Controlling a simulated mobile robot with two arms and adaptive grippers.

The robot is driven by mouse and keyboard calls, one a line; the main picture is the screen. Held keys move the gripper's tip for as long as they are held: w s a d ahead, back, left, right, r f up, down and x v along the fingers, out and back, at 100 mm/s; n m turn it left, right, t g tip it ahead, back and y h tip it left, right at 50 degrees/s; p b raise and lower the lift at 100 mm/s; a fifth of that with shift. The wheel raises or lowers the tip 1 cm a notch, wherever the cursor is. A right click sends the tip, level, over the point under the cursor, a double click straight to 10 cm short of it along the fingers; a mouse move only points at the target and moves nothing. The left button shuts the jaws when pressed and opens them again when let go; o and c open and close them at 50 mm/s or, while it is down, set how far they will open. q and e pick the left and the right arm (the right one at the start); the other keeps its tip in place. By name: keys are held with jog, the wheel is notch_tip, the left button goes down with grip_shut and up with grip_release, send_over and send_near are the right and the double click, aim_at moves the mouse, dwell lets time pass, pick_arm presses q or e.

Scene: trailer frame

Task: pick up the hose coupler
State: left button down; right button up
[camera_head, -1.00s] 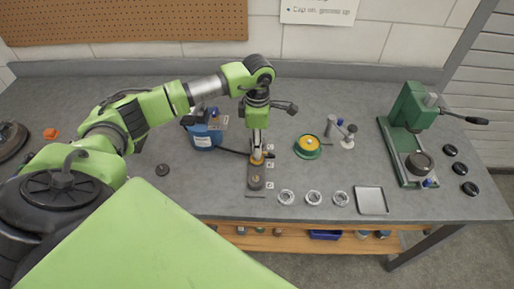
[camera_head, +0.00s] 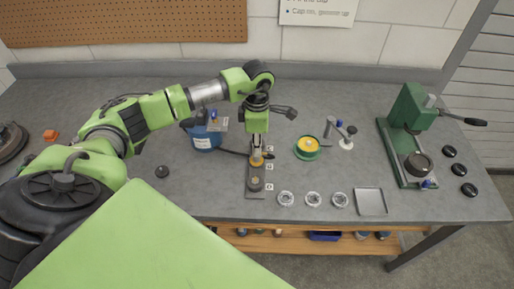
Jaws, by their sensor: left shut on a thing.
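My left gripper (camera_head: 257,143) points down over a narrow grey fixture plate (camera_head: 255,193) near the middle of the bench. It is shut on a small brass-coloured piece, which looks like the hose coupler (camera_head: 257,162). The fingers partly hide the coupler. It is too small to tell whether it touches the plate. A dark hose (camera_head: 232,152) runs from beside the coupler toward a blue container (camera_head: 205,138) at the left. My right gripper is not in view.
A yellow and green round part (camera_head: 307,147) and a small metal stand (camera_head: 331,128) are to the right. Several metal rings (camera_head: 313,199) and a shallow tray (camera_head: 371,201) lie along the front edge. A green press (camera_head: 412,112) stands further right.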

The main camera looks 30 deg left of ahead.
pick_arm(q)
jog(key=shift+r, duration=0.45)
jog(key=s+d+r+b, duration=0.2)
jog(key=s+d+r, duration=0.2)
jog(key=r, duration=0.3)
jog(key=s+d+r+b, duration=0.2)
jog(key=s+d+r, duration=0.2)
jog(key=s+r, duration=0.3)
jog(key=shift+d+r, duration=0.25)
jog(key=shift+r, duration=0.15)
